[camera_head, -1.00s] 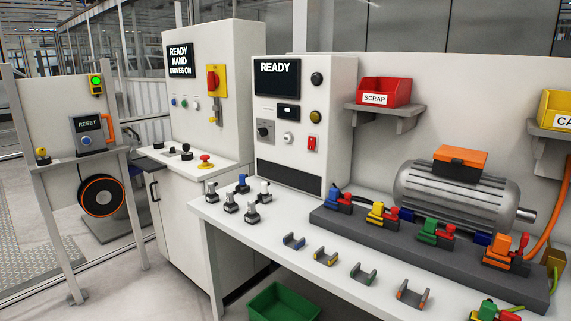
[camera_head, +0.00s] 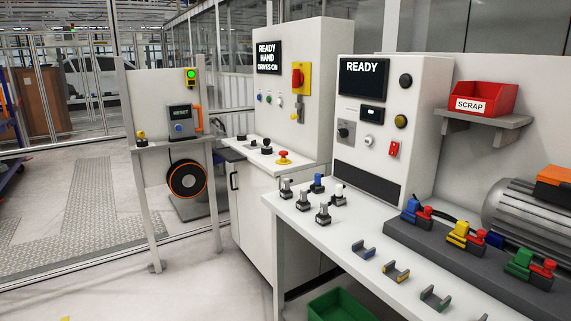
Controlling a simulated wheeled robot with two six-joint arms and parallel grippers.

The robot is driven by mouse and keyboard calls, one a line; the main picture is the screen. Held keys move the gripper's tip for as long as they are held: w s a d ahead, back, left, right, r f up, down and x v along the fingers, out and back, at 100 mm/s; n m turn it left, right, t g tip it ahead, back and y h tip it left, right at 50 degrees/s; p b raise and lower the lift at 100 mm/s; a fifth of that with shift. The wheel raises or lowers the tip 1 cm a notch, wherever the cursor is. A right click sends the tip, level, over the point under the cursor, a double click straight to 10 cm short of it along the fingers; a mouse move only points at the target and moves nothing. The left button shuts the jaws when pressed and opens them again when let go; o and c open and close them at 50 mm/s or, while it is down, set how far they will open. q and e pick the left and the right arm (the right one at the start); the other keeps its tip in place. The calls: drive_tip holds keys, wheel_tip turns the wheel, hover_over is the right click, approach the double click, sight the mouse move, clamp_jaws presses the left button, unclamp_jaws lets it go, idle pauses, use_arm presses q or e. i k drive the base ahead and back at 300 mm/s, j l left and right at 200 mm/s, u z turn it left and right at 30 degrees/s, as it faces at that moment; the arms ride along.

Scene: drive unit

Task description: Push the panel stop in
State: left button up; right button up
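A red mushroom-head stop button on a yellow base (camera_head: 284,157) sits on the sloped ledge of the tall white control cabinet (camera_head: 312,90), near the ledge's right front. I cannot tell from this distance whether its head is pressed or raised. Black knobs (camera_head: 266,146) stand to its left. The cabinet's screen (camera_head: 269,57) reads "READY HAND DRIVES ON". A red rotary switch on a yellow plate (camera_head: 298,78) is on the cabinet face. Neither of my grippers is in view.
A white bench (camera_head: 335,230) with several small switches, clips and a motor (camera_head: 515,215) fills the right. A stand with a RESET box (camera_head: 181,122) and green light is left of the cabinet. A green bin (camera_head: 340,305) lies under the bench. The floor (camera_head: 80,240) at left is clear.

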sight(283, 152)
drive_tip(key=i+z, duration=0.1)
drive_tip(key=z, duration=0.2)
drive_tip(key=i+j+z, duration=0.1)
drive_tip(key=z, duration=0.25)
drive_tip(key=i+j+z, duration=0.2)
drive_tip(key=i+j, duration=0.25)
drive_tip(key=i+j+z, duration=0.2)
drive_tip(key=i+j, duration=0.25)
drive_tip(key=i+j+z, duration=0.2)
drive_tip(key=i+j, duration=0.2)
drive_tip(key=j, duration=0.3)
drive_tip(key=i+j, duration=0.3)
drive_tip(key=j, duration=0.15)
drive_tip(key=i+j, duration=0.3)
drive_tip(key=j, duration=0.15)
drive_tip(key=i+j, duration=0.25)
drive_tip(key=j, duration=0.15)
